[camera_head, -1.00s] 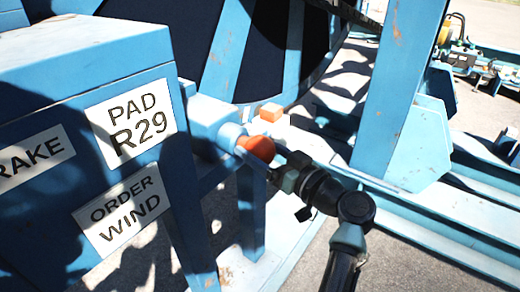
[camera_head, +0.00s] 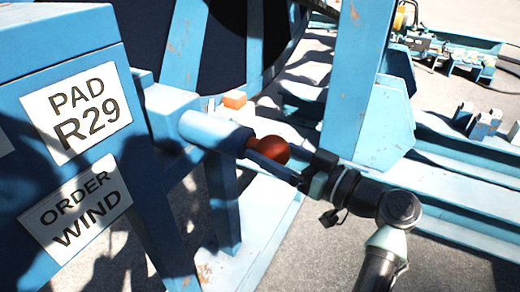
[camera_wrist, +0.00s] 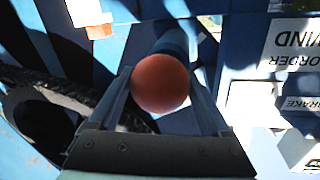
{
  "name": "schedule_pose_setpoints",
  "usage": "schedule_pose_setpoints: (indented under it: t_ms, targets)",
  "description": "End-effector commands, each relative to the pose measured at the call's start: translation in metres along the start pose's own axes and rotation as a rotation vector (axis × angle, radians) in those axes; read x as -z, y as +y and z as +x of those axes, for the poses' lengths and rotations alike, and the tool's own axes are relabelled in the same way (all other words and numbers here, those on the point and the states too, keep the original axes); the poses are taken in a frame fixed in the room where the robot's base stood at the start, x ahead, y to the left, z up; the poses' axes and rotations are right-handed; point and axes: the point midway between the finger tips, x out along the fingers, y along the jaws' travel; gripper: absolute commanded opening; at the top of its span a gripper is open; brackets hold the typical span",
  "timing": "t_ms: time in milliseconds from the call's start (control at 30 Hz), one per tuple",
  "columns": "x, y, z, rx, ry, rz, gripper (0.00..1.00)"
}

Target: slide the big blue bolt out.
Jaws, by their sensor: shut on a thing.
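The big blue bolt (camera_head: 215,130) sticks out of a blue housing (camera_head: 170,108) on the cabinet's side, pointing right and slightly down. Its outer end carries a round orange-red knob (camera_head: 275,149). My gripper (camera_head: 262,153) is shut on the knob, with a finger along the knob's near side. In the wrist view the knob (camera_wrist: 161,83) sits between the two fingers of my gripper (camera_wrist: 161,75), and the blue bolt (camera_wrist: 176,42) runs away behind it. The bolt's inner end is hidden in the housing.
A blue cabinet (camera_head: 60,50) with PAD R29 and ORDER WIND labels stands at left. A small orange block (camera_head: 235,100) sits behind the bolt. A blue upright (camera_head: 355,80) and floor beams stand at right. Bare ground (camera_head: 290,255) lies in front.

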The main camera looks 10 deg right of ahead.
Motion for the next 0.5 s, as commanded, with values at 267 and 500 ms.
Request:
schedule_pose_setpoints:
  t_ms: [267, 500]
  targets:
    - [-0.0021, 0.0024, -0.0043, -0.007, -0.003, 0.003, 0.98]
    - [-0.0016, 0.0017, -0.0029, -0.005, -0.003, 0.002, 1.0]
